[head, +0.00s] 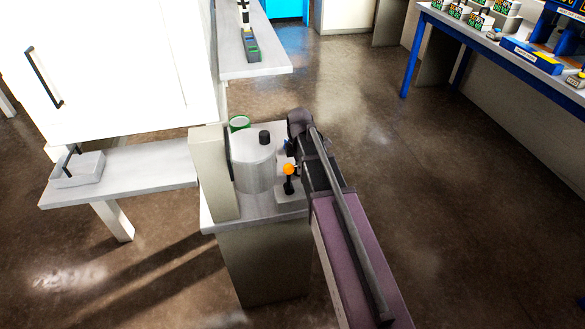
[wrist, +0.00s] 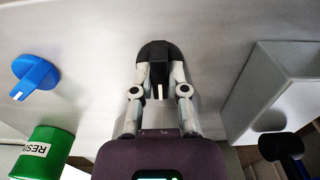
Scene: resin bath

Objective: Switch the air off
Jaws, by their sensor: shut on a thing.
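In the wrist view my gripper (wrist: 157,78) is shut on a black knob (wrist: 157,50) on a pale grey panel (wrist: 215,35). A white mark shows on the knob between the fingers. A blue knob (wrist: 36,73) with a white-tipped pointer is on the same panel to the left, apart from my gripper. I see no lettering on either knob, so I cannot tell which one is for air. In the head view my arm reaches to the right side of the clear cylindrical vessel (head: 254,165), and my fingertips are hidden there.
A green can (wrist: 45,150) with a partly readable label is at the lower left of the wrist view. A pale box (wrist: 270,85) is at the right. In the head view an orange-topped lever (head: 289,170) stands close beside my arm. A grey tray (head: 78,172) lies on the left bench.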

